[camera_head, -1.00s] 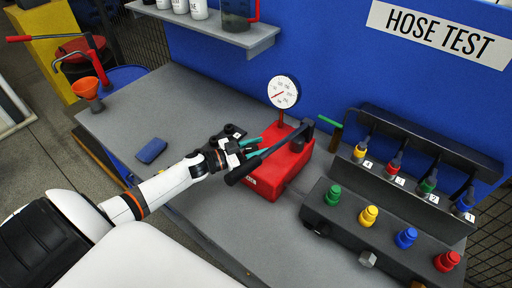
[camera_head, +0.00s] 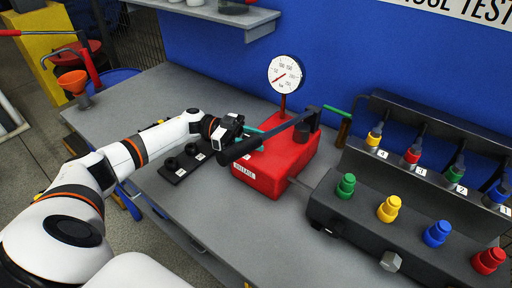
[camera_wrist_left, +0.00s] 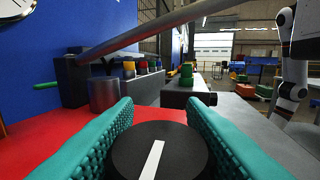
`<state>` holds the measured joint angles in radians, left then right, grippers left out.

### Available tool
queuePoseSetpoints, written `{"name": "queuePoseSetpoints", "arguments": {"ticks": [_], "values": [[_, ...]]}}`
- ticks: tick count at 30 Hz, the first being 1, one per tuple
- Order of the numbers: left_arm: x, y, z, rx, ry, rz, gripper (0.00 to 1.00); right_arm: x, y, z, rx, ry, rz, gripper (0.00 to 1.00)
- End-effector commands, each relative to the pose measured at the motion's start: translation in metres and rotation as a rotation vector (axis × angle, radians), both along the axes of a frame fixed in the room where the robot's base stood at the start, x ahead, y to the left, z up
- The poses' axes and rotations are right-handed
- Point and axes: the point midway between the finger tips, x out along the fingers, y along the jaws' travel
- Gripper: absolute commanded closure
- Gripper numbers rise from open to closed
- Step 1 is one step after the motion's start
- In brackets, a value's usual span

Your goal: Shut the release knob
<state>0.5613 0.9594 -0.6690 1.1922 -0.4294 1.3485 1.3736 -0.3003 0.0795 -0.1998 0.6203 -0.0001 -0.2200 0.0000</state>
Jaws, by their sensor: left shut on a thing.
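The release knob (camera_wrist_left: 160,152) is a round black knob with a white pointer line, on the red pump body (camera_head: 285,165). In the left wrist view its line runs nearly straight away from me, tilted slightly right. My left gripper (camera_wrist_left: 160,135) has its teal fingers on both sides of the knob, shut on it. In the head view the left gripper (camera_head: 256,141) is at the pump's left side, and the knob is hidden by the gripper and the pump's black lever (camera_head: 262,136). My right gripper is not in view.
The lever crosses just over my fingers. A gauge (camera_head: 285,74) stands behind the pump. A dark fixture with coloured caps (camera_head: 390,208) is at the right. A black strip with round fittings (camera_head: 184,161) lies left of the pump.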

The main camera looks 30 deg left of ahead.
Motion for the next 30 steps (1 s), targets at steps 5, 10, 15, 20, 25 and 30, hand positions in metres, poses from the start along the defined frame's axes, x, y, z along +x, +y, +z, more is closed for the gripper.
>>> {"name": "queuePoseSetpoints", "arguments": {"ticks": [5,10,15,20,25,30], "values": [[-0.0004,-0.0006,-0.0015,0.000,0.000,-0.048,0.86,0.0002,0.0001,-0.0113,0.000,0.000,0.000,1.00],[-0.0010,-0.0008,-0.0004,-0.001,0.000,-0.066,0.86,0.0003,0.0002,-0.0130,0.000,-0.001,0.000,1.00],[-0.0013,-0.0011,0.0001,-0.001,0.001,-0.069,0.85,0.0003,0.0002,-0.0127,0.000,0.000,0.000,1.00],[-0.0013,-0.0013,0.0001,-0.001,0.001,-0.069,0.86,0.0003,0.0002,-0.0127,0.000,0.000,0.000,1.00],[-0.0013,-0.0012,0.0001,-0.001,0.000,-0.068,0.41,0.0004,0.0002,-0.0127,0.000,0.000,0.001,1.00],[-0.0011,-0.0009,0.0000,-0.001,0.000,-0.067,0.41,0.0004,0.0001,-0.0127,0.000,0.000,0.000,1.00]]}}
